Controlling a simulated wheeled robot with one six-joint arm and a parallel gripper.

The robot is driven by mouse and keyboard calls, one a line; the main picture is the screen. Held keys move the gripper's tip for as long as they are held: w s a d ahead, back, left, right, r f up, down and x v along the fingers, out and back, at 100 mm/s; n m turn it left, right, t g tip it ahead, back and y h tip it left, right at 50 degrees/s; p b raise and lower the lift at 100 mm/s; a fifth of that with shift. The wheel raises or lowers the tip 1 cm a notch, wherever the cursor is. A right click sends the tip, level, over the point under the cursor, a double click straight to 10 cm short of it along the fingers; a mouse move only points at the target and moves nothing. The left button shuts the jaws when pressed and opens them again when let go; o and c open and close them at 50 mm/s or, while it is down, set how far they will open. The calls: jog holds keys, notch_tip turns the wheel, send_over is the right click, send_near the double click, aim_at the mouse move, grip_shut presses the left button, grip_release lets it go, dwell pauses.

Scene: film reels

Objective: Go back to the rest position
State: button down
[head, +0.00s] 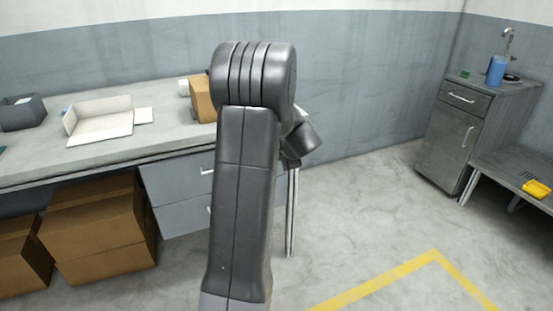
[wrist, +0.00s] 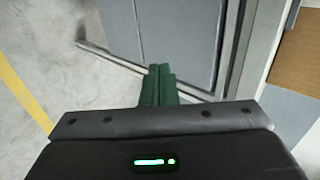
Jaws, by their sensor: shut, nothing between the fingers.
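My gripper (wrist: 158,84) shows in the wrist view as two dark green fingers pressed together, with nothing between them. It points toward the floor and the grey drawer unit beneath the worktop. In the head view my arm is folded upright in the middle of the picture, and its links hide the gripper. No film reel is clearly visible in either view.
A long worktop (head: 110,150) at left carries an open cardboard box (head: 100,122), a dark bin (head: 22,112) and a brown box (head: 202,100). Cardboard boxes (head: 95,240) stand below. A grey cabinet (head: 452,140) and a bench (head: 510,175) stand right. The middle floor is clear.

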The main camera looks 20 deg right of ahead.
jog(key=shift+s+r, duration=0.45)
jog(key=shift+s, duration=0.05)
jog(key=shift+w+f, duration=0.1)
